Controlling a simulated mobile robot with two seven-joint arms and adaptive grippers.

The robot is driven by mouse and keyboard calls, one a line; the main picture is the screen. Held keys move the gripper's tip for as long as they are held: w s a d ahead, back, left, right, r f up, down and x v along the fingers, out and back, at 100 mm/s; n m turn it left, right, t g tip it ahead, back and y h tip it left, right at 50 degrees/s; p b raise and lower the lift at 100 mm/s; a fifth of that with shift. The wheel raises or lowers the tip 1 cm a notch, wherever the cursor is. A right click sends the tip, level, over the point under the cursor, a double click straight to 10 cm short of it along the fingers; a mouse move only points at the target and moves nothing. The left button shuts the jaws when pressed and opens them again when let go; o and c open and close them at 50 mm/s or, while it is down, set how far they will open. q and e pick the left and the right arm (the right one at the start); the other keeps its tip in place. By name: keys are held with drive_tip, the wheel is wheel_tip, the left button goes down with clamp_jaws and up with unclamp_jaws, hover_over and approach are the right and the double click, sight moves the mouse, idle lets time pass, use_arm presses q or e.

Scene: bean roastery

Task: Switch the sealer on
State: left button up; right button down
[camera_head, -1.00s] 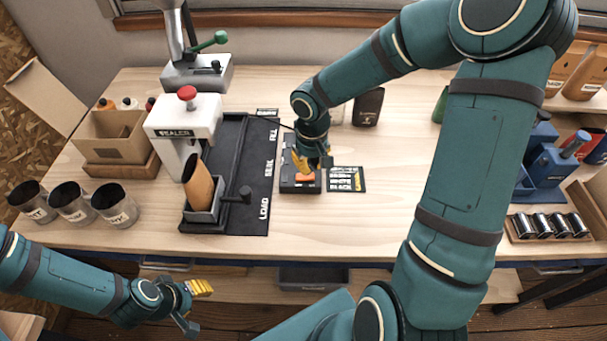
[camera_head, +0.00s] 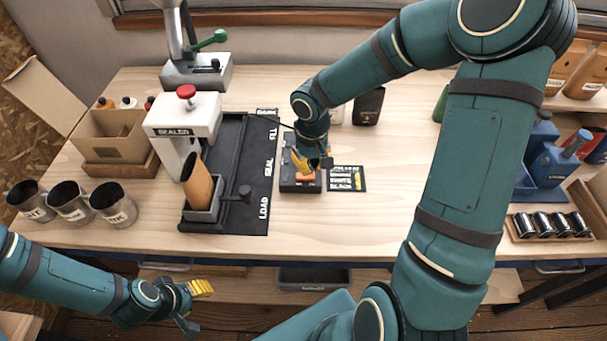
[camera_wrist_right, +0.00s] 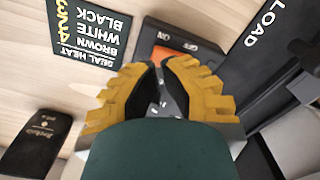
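The sealer (camera_head: 185,122) is a white press with a red knob on the left of the bench. A brown bag (camera_head: 197,185) stands tilted in its dark holder. The dark control box (camera_head: 290,186) with an orange rocker switch (camera_head: 305,178) sits right of the black mat. In the right wrist view the switch (camera_wrist_right: 163,54) lies beside ON and OFF marks, partly hidden by the fingers. My right gripper (camera_wrist_right: 158,68) has its fingertips nearly together, with nothing held, just over the box; contact is unclear. My left gripper (camera_head: 196,305) is open and empty before the bench's front edge.
A seal heat card (camera_head: 347,179) lies right of the box. A dark pouch (camera_head: 368,107) stands behind it. Several tins (camera_head: 73,203) stand at the front left. The black mat (camera_head: 245,215) is marked LOAD, SEAL and FILL.

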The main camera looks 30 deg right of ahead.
sight(311, 175)
drive_tip(key=shift+f+b, duration=1.4)
drive_tip(key=shift+f, duration=0.1)
idle(0.7)
drive_tip(key=shift+r, duration=0.1)
drive_tip(key=shift+r+p, duration=2.65)
drive_tip(key=shift+r, duration=0.85)
